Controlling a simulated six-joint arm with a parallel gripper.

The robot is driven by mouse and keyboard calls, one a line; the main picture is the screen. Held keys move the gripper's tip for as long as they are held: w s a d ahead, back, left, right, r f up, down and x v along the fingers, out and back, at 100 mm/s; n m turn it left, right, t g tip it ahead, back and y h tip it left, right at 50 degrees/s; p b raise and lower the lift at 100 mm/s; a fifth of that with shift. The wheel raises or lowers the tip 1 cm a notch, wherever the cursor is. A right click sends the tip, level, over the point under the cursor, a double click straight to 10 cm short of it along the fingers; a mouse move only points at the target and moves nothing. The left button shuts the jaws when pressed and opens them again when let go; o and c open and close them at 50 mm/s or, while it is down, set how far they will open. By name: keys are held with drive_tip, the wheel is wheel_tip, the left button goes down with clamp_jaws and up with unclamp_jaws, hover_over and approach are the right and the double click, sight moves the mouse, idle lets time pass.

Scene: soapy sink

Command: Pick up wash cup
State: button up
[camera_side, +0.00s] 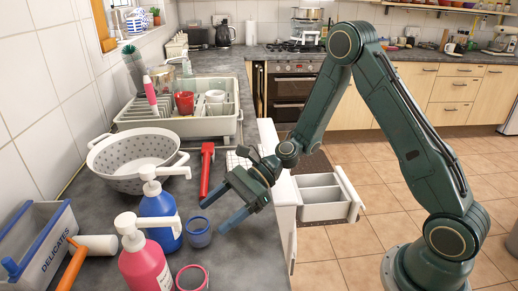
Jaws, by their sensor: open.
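A small blue cup (199,233) stands on the dark grey counter beside a blue pump bottle. A pinkish-red cup (191,279) stands nearer the front edge of the view, partly cut off. A red cup (184,102) sits in the dish rack farther back. Which of these is the wash cup, I cannot tell. Whether a finger touches that cup is unclear.
A blue soap bottle (159,214) and a pink soap bottle (146,262) stand left of the cups. A grey colander (135,163), a red-handled tool (207,172), the dish rack (222,125), a mallet (90,247) and a grey caddy (45,250) surround them. Bare counter lies right of the cups.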

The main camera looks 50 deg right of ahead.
sight(201, 219)
drive_tip(key=shift+x, duration=2.6)
drive_tip(key=c, duration=1)
drive_tip(key=shift+d+r, duration=0.1)
drive_tip(key=shift+r, duration=0.15)
drive_tip(key=shift+c, duration=0.2)
drive_tip(key=shift+s+r, duration=0.1)
drive_tip(key=shift+r, duration=0.75)
wheel_tip(201, 219, up, 5)
drive_tip(key=s+d, duration=1.4)
